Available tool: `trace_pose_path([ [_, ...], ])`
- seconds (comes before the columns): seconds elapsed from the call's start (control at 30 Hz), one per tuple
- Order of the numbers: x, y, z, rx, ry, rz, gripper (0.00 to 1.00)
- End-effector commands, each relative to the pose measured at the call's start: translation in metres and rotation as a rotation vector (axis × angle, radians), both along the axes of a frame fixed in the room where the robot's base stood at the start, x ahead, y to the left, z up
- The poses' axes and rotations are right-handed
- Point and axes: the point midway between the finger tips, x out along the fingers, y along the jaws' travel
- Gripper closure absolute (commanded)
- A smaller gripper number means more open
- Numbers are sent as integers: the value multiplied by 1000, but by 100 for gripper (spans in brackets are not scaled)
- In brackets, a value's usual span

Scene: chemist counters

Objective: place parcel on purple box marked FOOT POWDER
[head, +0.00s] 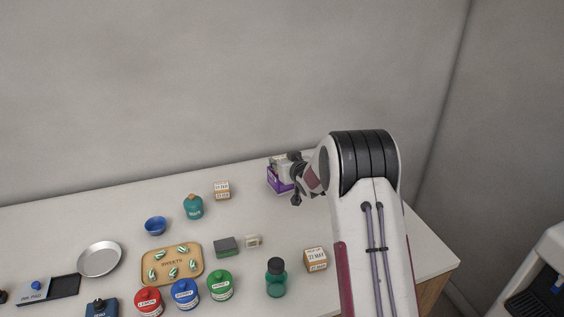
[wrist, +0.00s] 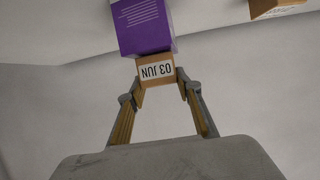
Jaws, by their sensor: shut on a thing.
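My gripper (wrist: 158,82) is shut on a small tan parcel (wrist: 155,70) labelled "03 JUN", whose print appears upside down in the wrist view. The purple box (wrist: 147,28) is directly beyond the parcel there, and their edges meet or overlap in the picture. I cannot tell whether they touch. In the head view the purple box (head: 276,181) stands near the back edge of the counter, partly hidden by my gripper (head: 294,172). A pale shape at the box's top may be the parcel. The box's marking is not readable.
On the counter (head: 100,207) stand other parcels, one (head: 222,190) left of the purple box and one labelled "27 MAY" (head: 315,259) nearer. A teal jar (head: 193,207), blue bowl (head: 155,226), tray of sweets (head: 172,281) and green bottle (head: 276,278) are further left or nearer.

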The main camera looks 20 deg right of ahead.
Motion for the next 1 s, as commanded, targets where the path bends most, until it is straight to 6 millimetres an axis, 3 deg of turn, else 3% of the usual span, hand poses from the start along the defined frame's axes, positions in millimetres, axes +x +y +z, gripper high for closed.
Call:
trace_pose_path([
  [0.2,0,0,-3,-1,0,0,89],
  [0.23,0,0,-3,-1,0,0,58],
  [0.27,0,0,-3,-1,0,0,50],
  [0.77,0,0,1,0,0,0,49],
  [1.0,-11,0,5,-1,0,0,49],
])
